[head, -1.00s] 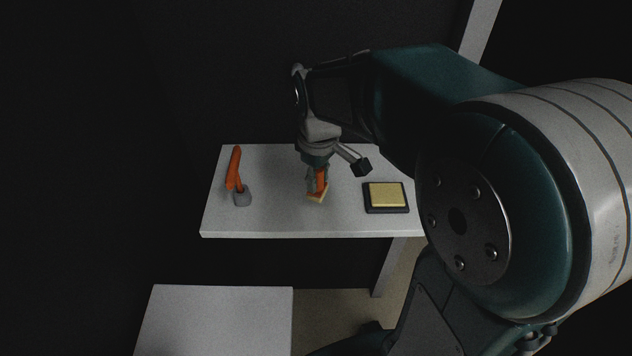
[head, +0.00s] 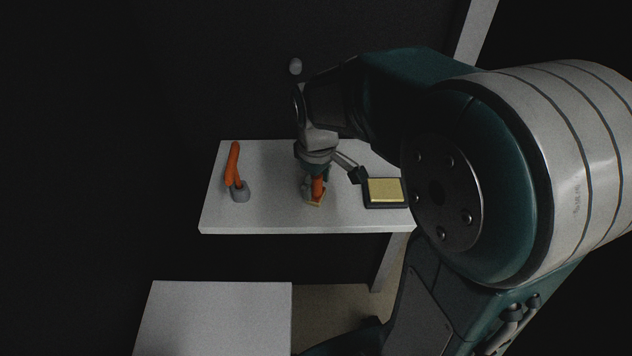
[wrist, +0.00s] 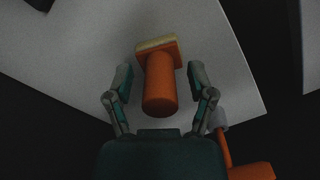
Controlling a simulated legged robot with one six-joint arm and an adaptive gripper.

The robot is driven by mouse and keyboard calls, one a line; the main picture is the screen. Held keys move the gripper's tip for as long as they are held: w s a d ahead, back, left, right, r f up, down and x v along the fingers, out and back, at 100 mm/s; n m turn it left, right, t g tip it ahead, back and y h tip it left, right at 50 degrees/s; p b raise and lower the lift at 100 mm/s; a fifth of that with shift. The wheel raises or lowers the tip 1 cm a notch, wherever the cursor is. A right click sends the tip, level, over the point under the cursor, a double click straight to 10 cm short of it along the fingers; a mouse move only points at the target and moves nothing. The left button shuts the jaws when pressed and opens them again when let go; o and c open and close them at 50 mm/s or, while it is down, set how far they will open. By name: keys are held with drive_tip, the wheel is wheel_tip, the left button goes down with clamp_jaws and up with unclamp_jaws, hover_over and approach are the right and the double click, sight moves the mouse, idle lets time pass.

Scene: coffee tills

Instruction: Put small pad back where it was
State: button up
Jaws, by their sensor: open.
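The small pad (head: 313,202) has a tan face, and an orange block and round orange handle (wrist: 160,85) are attached to it. In the head view it is at the middle of the white table, near the front edge, and appears to rest there. My gripper (wrist: 160,82) is open, with one finger on each side of the handle and visible gaps between. In the head view my gripper (head: 314,186) is right above the pad, and its fingers partly hide the handle. A yellow pad (head: 385,190) lies on a dark square tray (head: 386,206) to the right.
The white table (head: 270,215) is clear between holder and pad. A lower white surface (head: 215,315) is at the front left, with a gap between the two.

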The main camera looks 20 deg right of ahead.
wheel_tip(320, 180, up, 11)
drive_tip(key=shift+r, duration=0.1)
drive_tip(key=shift+s+r, duration=0.1)
drive_tip(key=shift+r, duration=0.35)
drive_tip(key=s+f+m+t, duration=0.1)
drive_tip(key=s+m+t, duration=0.4)
drive_tip(key=s, duration=0.9)
drive_tip(key=shift+f+m+t, duration=0.3)
drive_tip(key=shift+m, duration=0.6)
drive_tip(key=shift+c, duration=0.9)
